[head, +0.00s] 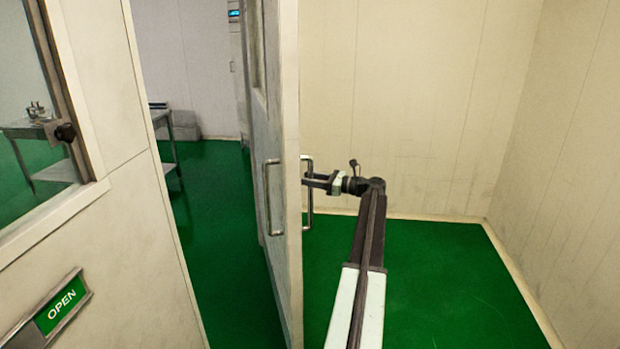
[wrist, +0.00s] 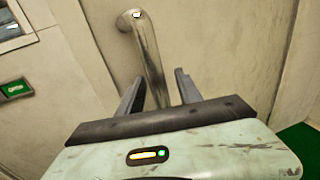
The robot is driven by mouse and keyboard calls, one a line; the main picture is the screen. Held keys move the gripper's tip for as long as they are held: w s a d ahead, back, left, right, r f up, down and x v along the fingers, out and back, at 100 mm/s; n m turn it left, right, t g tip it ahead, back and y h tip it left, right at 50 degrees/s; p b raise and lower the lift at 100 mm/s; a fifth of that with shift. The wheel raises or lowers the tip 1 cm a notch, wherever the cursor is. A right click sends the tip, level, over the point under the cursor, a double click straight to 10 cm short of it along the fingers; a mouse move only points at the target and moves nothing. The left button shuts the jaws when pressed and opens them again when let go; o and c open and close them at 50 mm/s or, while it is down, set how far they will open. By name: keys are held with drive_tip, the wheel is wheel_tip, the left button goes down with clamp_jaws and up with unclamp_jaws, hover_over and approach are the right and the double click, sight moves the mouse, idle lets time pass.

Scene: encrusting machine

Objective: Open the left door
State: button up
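The grey-white door (head: 283,130) stands ajar in the middle of the head view, seen nearly edge-on, with an open gap to its left. A metal bar handle (head: 270,200) is on its left face, and another bar handle (head: 309,208) is on its right face. My gripper (head: 309,178) reaches the right-face handle from the right. In the wrist view, my gripper (wrist: 158,82) has its fingers spread on either side of the handle bar (wrist: 146,45), with gaps visible beside the bar. The bar's lower end is hidden behind my gripper.
A wall panel with a window and a green OPEN sign (head: 61,306) is at the left. Beyond the gap, a metal table (head: 165,130) stands on green floor. A cream wall (head: 400,110) closes off the back right. Green floor (head: 440,280) is clear right of the door.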

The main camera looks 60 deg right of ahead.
drive_tip(key=shift+s, duration=0.1)
drive_tip(key=v, duration=0.7)
drive_tip(key=shift+s, duration=0.4)
